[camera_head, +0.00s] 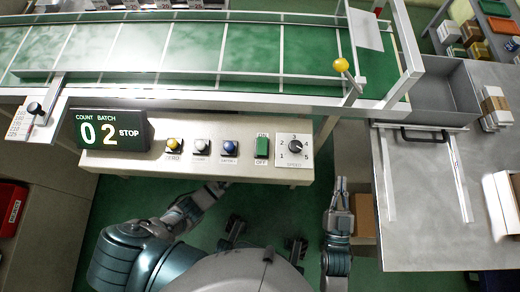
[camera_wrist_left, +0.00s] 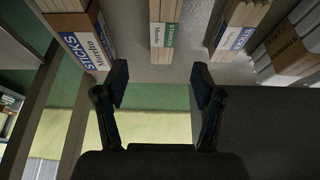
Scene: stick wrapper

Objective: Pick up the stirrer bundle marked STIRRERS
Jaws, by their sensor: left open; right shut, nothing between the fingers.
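In the left wrist view, a narrow pale stick bundle with a white and green label (camera_wrist_left: 164,36) lies at top centre. Its small green lettering appears to read STIRRERS. My left gripper (camera_wrist_left: 160,84) is open and empty, with its fingers apart below the near end of this bundle in the picture. A gap shows between fingertips and bundle. In the head view, the left gripper is hidden at the front edge of the control box. My right gripper (camera_head: 340,184) is shut and empty, right of the control box and away from the bundles.
Blue-lettered STICKS bundles lie left (camera_wrist_left: 86,42) and right (camera_wrist_left: 238,36) of the centre one. A brown-wrapped bundle (camera_wrist_left: 291,54) is far right. The control box (camera_head: 200,168) stands before the green conveyor (camera_head: 190,50). A metal table (camera_head: 430,235) stands at right.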

